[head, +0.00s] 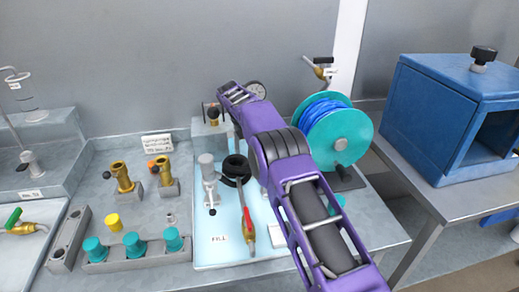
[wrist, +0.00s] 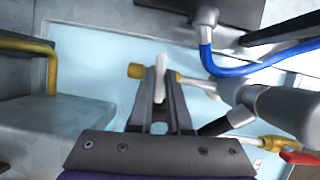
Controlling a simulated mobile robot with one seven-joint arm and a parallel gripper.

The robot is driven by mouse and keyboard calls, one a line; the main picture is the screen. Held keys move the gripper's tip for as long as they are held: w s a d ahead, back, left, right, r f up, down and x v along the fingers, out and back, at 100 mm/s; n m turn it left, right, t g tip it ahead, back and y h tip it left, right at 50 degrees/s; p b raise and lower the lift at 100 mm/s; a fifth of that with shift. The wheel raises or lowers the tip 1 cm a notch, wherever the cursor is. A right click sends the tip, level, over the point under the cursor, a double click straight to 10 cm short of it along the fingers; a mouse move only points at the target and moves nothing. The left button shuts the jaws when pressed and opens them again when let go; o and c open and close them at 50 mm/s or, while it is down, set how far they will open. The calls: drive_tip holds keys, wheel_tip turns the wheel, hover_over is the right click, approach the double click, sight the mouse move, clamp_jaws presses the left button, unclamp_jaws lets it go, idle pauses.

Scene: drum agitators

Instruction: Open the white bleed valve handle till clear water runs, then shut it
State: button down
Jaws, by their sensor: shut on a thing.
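The white bleed valve handle (wrist: 160,76) stands between the two dark fingers of my gripper (wrist: 160,90) in the wrist view. The fingers are closed on it. A brass valve part (wrist: 136,71) shows just left of the handle, and a thin pipe runs off to the right. In the head view my purple arm reaches to the back of the bench, and the fingers and white handle cannot be made out there. No running water shows in either view.
A red-handled valve on a black hose (head: 247,230) lies on the pale blue tray (head: 217,255). A teal reel of blue hose (head: 340,138) stands right of my arm. In the wrist view, a blue hose (wrist: 225,70) and grey fittings crowd the right.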

drive_tip(key=shift+m+g, duration=0.3)
drive_tip(key=shift+m, duration=0.4)
idle(0.5)
drive_tip(key=c, duration=0.9)
unclamp_jaws()
drive_tip(key=shift+o, duration=0.2)
drive_tip(key=shift+r, duration=0.1)
drive_tip(key=v, duration=0.7)
drive_tip(key=shift+s+r, duration=0.1)
